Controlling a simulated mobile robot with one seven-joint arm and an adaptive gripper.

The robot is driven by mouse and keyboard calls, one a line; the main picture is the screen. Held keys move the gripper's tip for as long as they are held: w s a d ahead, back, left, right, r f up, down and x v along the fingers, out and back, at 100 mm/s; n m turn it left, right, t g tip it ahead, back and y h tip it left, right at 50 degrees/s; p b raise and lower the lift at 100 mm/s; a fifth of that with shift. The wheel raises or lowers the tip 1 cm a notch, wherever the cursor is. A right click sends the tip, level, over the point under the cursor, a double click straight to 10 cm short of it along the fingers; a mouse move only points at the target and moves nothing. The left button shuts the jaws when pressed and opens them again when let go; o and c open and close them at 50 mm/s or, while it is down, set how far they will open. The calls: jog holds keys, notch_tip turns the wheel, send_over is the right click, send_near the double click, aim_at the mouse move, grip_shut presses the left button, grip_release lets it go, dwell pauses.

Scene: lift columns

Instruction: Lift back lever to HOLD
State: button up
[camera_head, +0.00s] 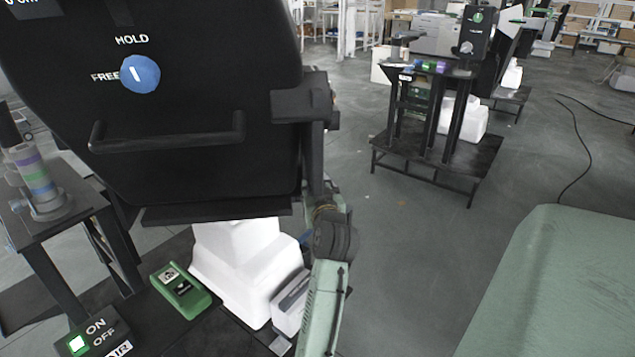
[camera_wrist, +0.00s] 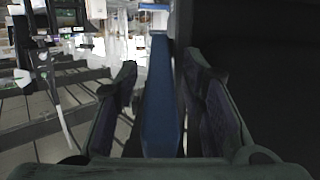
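A black panel carries the printed words HOLD and FREE beside a round blue knob (camera_head: 140,74) with a short white mark, in the head view at upper left. The mark stands nearly upright, tilted slightly left. In the wrist view a long blue bar, which looks like the back lever (camera_wrist: 160,100), runs between the two fingers of my gripper (camera_wrist: 162,72). The fingers are apart, one on each side of it. The right finger lies very close to the bar; contact cannot be told. In the head view the panel hides my gripper and the lever.
A black handle (camera_head: 168,140) juts from the panel. Below are a green handheld box (camera_head: 180,290), a lit ON/OFF switch box (camera_head: 92,336) and a white column base (camera_head: 245,265). A similar station (camera_head: 440,150) stands at the back right. Grey floor between is open.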

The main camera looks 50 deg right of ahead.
jog(key=v, duration=1.2)
dwell(0.6)
